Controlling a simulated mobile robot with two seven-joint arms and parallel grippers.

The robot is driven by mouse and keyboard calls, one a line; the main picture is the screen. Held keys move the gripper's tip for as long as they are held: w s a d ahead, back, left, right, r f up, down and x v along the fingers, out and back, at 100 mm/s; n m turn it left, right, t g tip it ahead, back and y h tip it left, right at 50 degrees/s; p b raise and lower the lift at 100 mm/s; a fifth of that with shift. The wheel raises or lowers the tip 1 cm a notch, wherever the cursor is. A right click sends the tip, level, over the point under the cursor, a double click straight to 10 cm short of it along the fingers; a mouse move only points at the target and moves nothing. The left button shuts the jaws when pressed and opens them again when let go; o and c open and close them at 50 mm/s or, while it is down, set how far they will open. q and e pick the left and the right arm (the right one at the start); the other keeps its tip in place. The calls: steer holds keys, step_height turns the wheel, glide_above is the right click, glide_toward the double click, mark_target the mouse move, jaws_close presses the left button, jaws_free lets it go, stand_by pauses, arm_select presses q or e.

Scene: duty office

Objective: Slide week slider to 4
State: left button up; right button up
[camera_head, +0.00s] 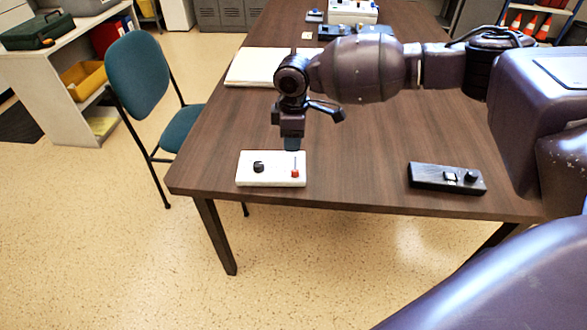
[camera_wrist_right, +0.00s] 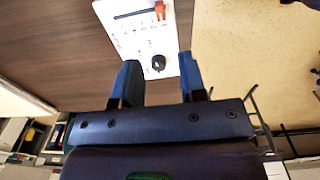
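A white control box (camera_head: 250,180) lies near the front left corner of the table. It bears a black knob (camera_head: 258,167) and a red slider (camera_head: 295,174), which stands at the near end of its slot. In the right wrist view the box (camera_wrist_right: 128,38) shows the slot, the orange-red slider (camera_wrist_right: 160,10) at its right end, red marks too small to read, and the black knob (camera_wrist_right: 159,62). My right gripper (camera_head: 291,144) hangs above the box's far right edge, its fingers apart and empty, not touching the slider. My left gripper is out of view.
A black control box (camera_head: 425,176) with a white part and a dark knob lies at the front right of the table (camera_head: 360,170). An open white book (camera_head: 250,68) and other devices (camera_head: 352,12) lie farther back. A teal chair (camera_head: 138,72) stands at the left edge.

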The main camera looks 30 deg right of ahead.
mark_target(294, 171)
step_height(294, 171, down, 10)
steer(key=shift+s+d+r+b, duration=0.1)
steer(key=shift+s+r+b, duration=0.1)
steer(key=shift+b, duration=0.85)
steer(key=shift+f, duration=0.6)
steer(key=c, duration=0.7)
jaws_close()
